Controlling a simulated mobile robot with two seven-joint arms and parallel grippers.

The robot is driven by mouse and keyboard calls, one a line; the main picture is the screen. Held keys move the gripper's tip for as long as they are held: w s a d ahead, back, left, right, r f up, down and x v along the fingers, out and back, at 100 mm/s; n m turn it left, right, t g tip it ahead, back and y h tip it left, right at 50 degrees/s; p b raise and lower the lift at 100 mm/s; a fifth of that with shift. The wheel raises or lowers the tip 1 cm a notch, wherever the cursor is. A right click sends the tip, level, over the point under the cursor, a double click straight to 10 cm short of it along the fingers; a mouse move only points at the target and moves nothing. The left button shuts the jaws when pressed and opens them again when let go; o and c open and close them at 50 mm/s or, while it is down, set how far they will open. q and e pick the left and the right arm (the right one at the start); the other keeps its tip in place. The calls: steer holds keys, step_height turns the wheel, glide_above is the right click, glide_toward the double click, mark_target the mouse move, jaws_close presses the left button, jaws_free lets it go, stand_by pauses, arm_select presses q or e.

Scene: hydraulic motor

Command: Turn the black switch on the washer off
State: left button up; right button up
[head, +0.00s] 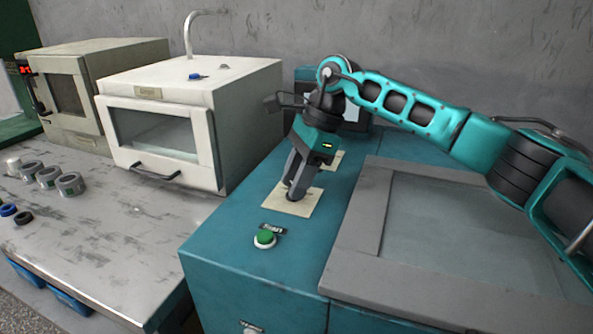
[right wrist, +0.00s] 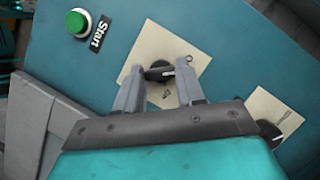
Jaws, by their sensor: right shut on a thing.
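The washer is the teal cabinet (head: 225,240) with a grey-framed glass lid. A black switch (right wrist: 159,72) sits on a cream plate (right wrist: 160,45) on its top, between the fingers of my right gripper (right wrist: 160,85). In the head view my right gripper (head: 296,196) points down at the same cream plate (head: 300,208) and mostly hides the switch. The fingers are shut on the switch. A second black knob (right wrist: 268,132) sits on another cream plate to the right in the right wrist view. My left gripper is not in view.
A green Start button (head: 264,237) is in front of the plate. The grey lid frame (head: 350,270) lies right of it. A white box oven (head: 190,120) stands left on a metal table (head: 90,240) with several small jars. A screen stands behind the switches.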

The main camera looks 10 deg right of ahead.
steer(key=shift+n, duration=0.5)
steer(key=shift+g, duration=0.3)
steer(key=o, duration=1)
steer(key=shift+o, duration=0.2)
steer(key=shift+r, duration=0.15)
steer(key=p+v, duration=0.2)
steer(key=v, duration=1)
steer(key=shift+r, duration=0.35)
